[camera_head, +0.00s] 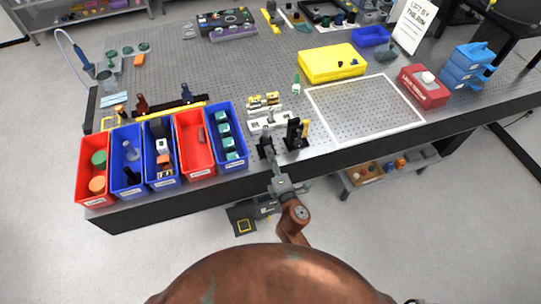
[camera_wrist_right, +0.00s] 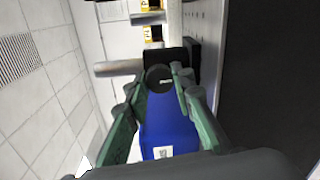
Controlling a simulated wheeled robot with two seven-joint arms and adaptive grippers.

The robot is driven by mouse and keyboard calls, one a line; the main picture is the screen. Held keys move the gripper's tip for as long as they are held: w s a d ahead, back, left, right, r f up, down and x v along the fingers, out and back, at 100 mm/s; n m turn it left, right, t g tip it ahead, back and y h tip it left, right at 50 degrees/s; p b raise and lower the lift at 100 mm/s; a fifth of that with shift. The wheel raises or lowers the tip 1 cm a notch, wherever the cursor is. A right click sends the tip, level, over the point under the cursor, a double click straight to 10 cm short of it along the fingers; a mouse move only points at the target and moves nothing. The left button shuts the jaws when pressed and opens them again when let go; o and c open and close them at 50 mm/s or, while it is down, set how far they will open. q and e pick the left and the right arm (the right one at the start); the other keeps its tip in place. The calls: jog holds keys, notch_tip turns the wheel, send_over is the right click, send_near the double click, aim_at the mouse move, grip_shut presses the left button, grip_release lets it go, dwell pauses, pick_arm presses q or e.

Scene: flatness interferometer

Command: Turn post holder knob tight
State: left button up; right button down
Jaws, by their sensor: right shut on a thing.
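The black round post holder knob (camera_wrist_right: 159,79) is between the fingertips of my right gripper (camera_wrist_right: 156,84) in the wrist view. The gripper is shut on it. The knob sits on a dark post holder (camera_wrist_right: 178,56), and a bare metal post (camera_wrist_right: 116,68) sticks out to the left in that view. In the head view my right gripper (camera_head: 266,149) is at the bench's front edge, right of the blue bin; it hides most of what it grips. My left gripper is out of view.
A black mount (camera_head: 296,133) stands just right of my right gripper. The near blue bin (camera_head: 239,161) is close on its left, among several bins. White and yellow parts (camera_head: 266,119) stand behind. A white-framed area (camera_head: 345,143) lies right, mostly bare.

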jog(key=shift+d, duration=0.1)
jog(key=c, duration=1.7)
grip_release()
jog(key=shift+o, duration=0.2)
